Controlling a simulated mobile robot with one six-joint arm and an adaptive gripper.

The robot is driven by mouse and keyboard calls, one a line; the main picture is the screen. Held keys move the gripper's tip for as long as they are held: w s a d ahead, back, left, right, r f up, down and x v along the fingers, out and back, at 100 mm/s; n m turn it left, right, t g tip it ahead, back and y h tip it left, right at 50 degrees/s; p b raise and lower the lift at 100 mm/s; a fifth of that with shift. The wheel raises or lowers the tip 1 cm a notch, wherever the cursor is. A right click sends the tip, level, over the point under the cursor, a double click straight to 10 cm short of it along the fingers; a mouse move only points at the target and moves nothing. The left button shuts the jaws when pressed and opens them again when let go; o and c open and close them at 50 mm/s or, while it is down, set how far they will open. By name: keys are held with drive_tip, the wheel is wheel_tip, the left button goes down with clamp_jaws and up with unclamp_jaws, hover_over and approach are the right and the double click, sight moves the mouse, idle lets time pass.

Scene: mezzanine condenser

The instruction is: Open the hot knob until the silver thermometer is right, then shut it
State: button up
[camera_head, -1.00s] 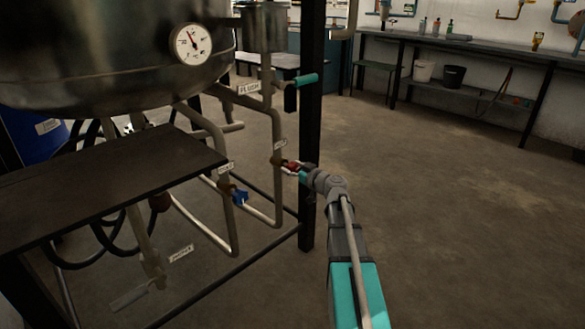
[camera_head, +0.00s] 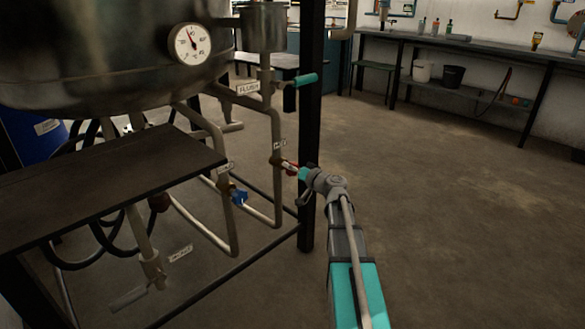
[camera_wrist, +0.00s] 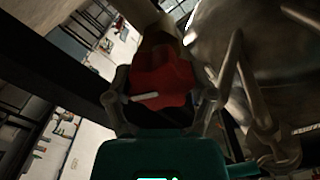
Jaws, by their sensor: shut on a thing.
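The red knob (camera_wrist: 163,78) sits between the fingers of my gripper (camera_wrist: 160,100) in the wrist view, and the gripper is shut on it. In the head view the red knob (camera_head: 290,168) is on the pipe under a small tag, and my gripper (camera_head: 303,173) reaches it from the right. The tag's lettering is too small to read surely. The silver thermometer (camera_head: 190,44) is a round white dial on the metal vessel (camera_head: 100,60). Its needle points up and slightly left. The blue knob (camera_head: 239,197) is on a lower pipe to the left.
A teal-handled valve (camera_head: 303,80) beside the FLUSH tag (camera_head: 248,88) is above my gripper. A black post (camera_head: 311,120) stands close behind it. A dark shelf (camera_head: 105,185) juts out at left. The floor (camera_head: 450,200) at right is clear.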

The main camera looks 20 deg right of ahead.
drive_tip(key=m, duration=0.7)
drive_tip(key=shift+w+d+f+m, duration=0.1)
drive_tip(key=shift+w+d+m, duration=0.05)
drive_tip(key=shift+d+m, duration=0.15)
drive_tip(key=m, duration=0.6)
drive_tip(key=shift+f, duration=0.15)
drive_tip(key=shift+m, duration=0.3)
drive_tip(key=o, duration=1.1)
drive_tip(key=shift+a, duration=0.1)
drive_tip(key=shift+a, duration=0.1)
drive_tip(key=v, duration=1.2)
